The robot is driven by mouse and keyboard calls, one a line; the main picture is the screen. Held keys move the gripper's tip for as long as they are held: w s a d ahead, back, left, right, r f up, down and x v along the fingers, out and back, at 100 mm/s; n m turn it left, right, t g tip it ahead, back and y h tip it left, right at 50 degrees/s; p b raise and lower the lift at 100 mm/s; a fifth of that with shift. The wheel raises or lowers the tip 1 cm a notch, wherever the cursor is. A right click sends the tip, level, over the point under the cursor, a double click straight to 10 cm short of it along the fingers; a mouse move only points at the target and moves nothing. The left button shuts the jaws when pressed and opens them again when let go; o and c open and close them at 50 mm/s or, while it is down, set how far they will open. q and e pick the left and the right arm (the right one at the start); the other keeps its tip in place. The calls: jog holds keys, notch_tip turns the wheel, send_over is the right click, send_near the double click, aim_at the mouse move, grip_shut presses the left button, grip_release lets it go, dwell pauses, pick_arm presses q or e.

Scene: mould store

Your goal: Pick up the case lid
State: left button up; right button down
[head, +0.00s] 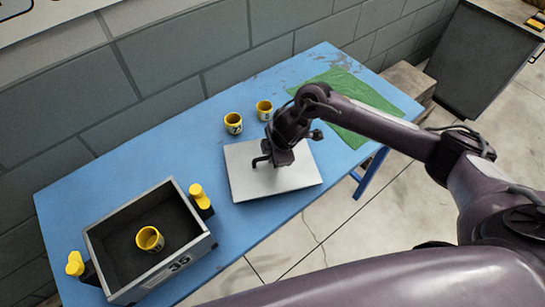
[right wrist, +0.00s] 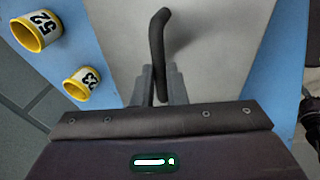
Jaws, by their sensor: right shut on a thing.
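The case lid (head: 290,181) is a flat light-grey plate with a bent dark handle (head: 259,160), in the middle of the blue table. My right gripper (head: 277,160) is over the lid and shut on its handle. In the right wrist view the handle (right wrist: 158,35) rises between the fingers (right wrist: 160,85), with the pale lid (right wrist: 215,50) behind it. I cannot tell whether the lid rests on the table or is slightly raised. The open dark case (head: 193,252), numbered on its front, stands at the left with a yellow-rimmed cup (head: 150,239) inside. My left gripper is out of view.
Two yellow-rimmed cups (head: 233,123) (head: 264,110) stand behind the lid. Yellow-topped latches (head: 200,197) (head: 75,263) sit at the case's sides. A green cloth (head: 352,133) lies on the table's (head: 130,150) right end. A block wall (head: 170,60) runs behind. Blue tabletop between case and lid is clear.

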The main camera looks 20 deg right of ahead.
notch_tip(320, 180, up, 19)
jog(key=p, duration=0.3)
jog(key=shift+f+p, duration=0.2)
jog(key=shift+p, duration=0.2)
